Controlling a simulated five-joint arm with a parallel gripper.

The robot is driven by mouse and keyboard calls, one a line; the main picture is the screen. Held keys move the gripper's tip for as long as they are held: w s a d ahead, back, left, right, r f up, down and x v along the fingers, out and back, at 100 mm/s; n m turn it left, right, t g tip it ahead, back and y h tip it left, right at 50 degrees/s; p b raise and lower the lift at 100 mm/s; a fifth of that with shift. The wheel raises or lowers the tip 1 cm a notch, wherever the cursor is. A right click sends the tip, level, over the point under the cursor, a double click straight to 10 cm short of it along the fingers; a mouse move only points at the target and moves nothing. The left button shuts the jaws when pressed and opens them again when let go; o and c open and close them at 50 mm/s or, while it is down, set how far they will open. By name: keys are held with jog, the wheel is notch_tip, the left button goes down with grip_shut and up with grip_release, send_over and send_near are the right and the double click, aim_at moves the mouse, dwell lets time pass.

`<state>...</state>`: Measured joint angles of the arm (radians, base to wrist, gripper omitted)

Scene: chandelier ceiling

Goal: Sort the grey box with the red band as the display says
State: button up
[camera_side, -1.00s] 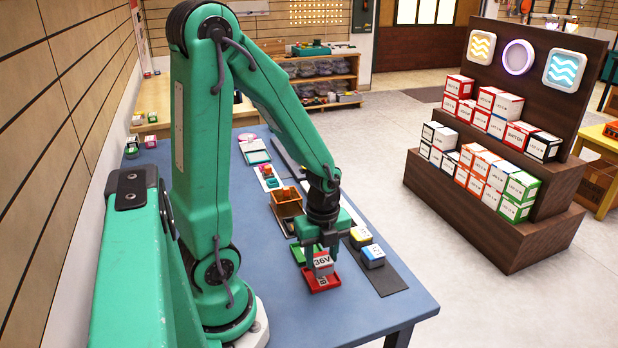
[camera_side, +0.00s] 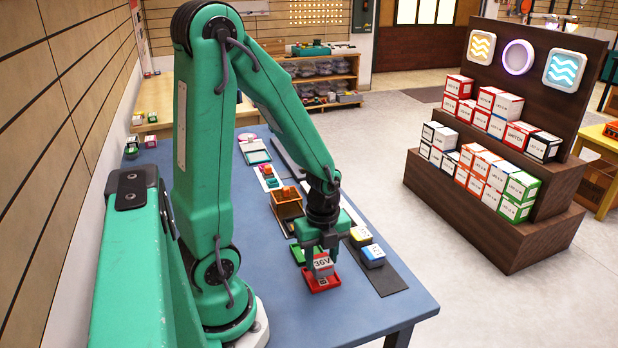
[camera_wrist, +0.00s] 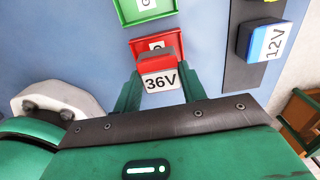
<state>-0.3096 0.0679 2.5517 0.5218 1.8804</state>
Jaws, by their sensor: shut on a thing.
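My gripper (camera_side: 321,262) is shut on the grey box with the red band (camera_side: 323,265), which reads 36V. In the wrist view the box (camera_wrist: 159,80) sits between the two green fingers, its red part facing away from the wrist. The box is over the red tray (camera_side: 322,284), low and close to it; I cannot tell whether it touches the tray floor. The red tray (camera_wrist: 150,45) shows a partly covered letter label. A green tray (camera_wrist: 147,8), also lettered, lies just beyond it. No readable display shows.
A dark strip (camera_side: 390,280) on the right holds a blue box (camera_side: 373,256) marked 12V and a yellow box (camera_side: 360,237). A brown bin (camera_side: 287,208) stands behind the trays. The blue table's front right corner is clear.

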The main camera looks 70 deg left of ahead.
jog(key=shift+f, duration=0.85)
dwell(1.3)
jog(key=o, duration=1.5)
jog(key=shift+r, duration=3.75)
jog(key=shift+r, duration=0.15)
